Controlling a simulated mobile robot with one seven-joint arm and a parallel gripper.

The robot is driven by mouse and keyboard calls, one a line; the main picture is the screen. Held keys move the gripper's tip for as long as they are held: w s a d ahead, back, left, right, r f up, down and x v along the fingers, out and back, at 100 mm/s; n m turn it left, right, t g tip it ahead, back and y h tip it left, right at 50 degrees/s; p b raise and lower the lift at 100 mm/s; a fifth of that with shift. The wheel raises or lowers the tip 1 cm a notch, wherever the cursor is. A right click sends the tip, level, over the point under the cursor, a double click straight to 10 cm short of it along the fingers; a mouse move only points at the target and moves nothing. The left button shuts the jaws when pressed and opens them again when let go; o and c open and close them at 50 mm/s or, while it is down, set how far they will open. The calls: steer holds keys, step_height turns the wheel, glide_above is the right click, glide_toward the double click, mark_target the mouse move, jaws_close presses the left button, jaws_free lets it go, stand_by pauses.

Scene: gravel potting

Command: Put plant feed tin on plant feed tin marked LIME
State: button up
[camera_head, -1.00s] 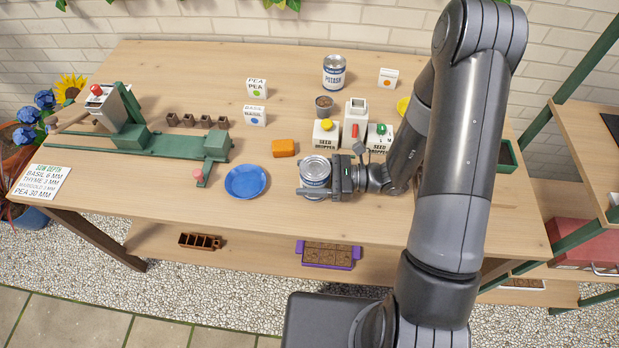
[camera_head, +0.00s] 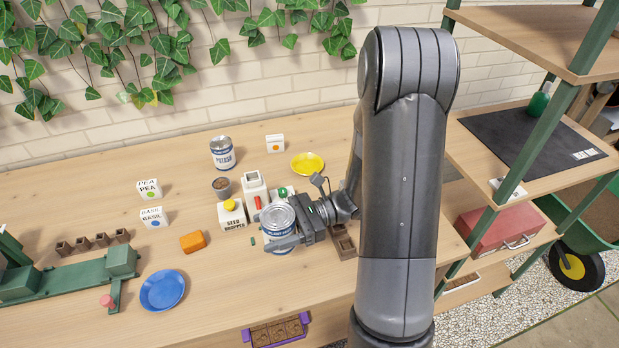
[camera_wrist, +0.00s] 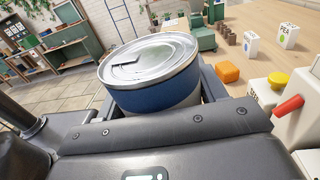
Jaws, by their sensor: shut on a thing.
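My gripper (camera_head: 282,230) is shut on a plant feed tin (camera_head: 278,214), a silver-lidded can with a blue and white label. It holds the tin near upright, in front of the seed droppers. The wrist view shows the tin (camera_wrist: 150,75) between the fingers, its lid slightly tilted in the picture. The front of its label is mostly hidden. Another tin, marked POTASH (camera_head: 222,153), stands upright at the back of the workbench, apart from my gripper. No tin marked LIME can be made out in these frames.
A yellow-capped seed dropper (camera_head: 231,214) stands left of the held tin; a white bottle-like box (camera_head: 255,190) is behind. A yellow plate (camera_head: 307,164), orange block (camera_head: 192,242) and blue plate (camera_head: 162,290) lie around. Shelves (camera_head: 540,140) stand at right.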

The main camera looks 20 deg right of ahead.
steer(key=w+d+r+m+t+h, duration=0.25)
steer(key=w+d+m+t, duration=0.55)
steer(key=w+d+t, duration=0.65)
steer(key=w+d+r+m+t+h, duration=0.2)
steer(key=w+d+m+h, duration=0.15)
steer(key=d, duration=0.65)
steer(key=w+d+r+m+t+h, duration=0.1)
steer(key=w+d+r+m+h, duration=0.3)
steer(key=d, duration=0.6)
steer(key=w+d+r+m+t+h, duration=0.15)
steer(key=d+h, duration=0.35)
steer(key=d, duration=0.5)
steer(key=w+a+f, duration=0.2)
steer(key=w, duration=0.1)
steer(key=w+a+f, duration=0.2)
steer(key=w, duration=0.1)
steer(key=w+a+f, duration=0.2)
steer(key=a, duration=0.1)
steer(key=shift+w+f, duration=0.4)
steer(key=shift+f, duration=1.95)
